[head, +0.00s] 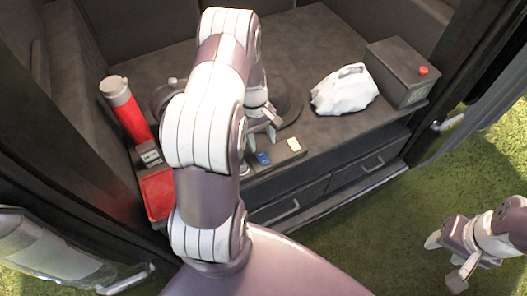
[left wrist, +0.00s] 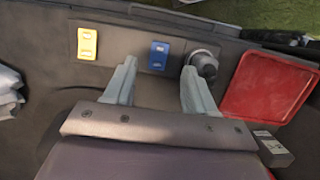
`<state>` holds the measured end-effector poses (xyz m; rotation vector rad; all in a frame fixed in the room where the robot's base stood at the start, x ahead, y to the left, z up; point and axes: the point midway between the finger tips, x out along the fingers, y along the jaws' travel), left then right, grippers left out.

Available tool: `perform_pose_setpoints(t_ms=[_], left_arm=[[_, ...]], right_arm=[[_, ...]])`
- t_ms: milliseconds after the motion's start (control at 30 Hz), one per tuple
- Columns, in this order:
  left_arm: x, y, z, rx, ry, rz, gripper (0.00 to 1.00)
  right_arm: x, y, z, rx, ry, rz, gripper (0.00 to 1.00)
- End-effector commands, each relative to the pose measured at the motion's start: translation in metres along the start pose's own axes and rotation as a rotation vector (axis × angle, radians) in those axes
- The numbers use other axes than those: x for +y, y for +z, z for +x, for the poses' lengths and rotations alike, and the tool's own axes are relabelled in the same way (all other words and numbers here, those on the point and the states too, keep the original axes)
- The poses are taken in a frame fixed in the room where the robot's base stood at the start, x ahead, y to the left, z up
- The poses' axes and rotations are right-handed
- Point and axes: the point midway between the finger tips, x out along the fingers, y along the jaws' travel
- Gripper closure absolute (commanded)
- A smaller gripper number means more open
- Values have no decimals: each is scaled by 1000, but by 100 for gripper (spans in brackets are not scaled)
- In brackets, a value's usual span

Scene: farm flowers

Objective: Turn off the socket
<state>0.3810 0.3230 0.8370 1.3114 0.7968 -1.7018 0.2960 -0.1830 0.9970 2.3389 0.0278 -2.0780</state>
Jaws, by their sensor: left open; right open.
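In the left wrist view the yellow switch (left wrist: 87,43), the blue switch (left wrist: 158,56) and a round grey knob (left wrist: 205,63) sit in a row. My left gripper (head: 262,128) is open above the panel. In the left wrist view the blue switch appears between its fingertips (left wrist: 160,70), with the right finger near the knob; I cannot tell if they touch. My right gripper (head: 452,262) is open and empty over the grass.
A white crumpled bag (head: 344,90) and a dark box with a red button (head: 400,75) stand on the counter at right. A red cylinder (head: 128,112) and a red tray (head: 157,194) are at left. Drawers (head: 290,200) lie below the counter. My left arm hides the counter's middle.

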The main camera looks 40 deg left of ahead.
Motion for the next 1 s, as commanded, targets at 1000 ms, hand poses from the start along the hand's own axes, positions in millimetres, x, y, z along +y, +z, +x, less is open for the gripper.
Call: perform_pose_setpoints(t_ms=[1000], left_arm=[[-14, 6, -50, 33, -20, 150, 45]], right_arm=[[0, 0, 3, 0, 0, 0, 49]])
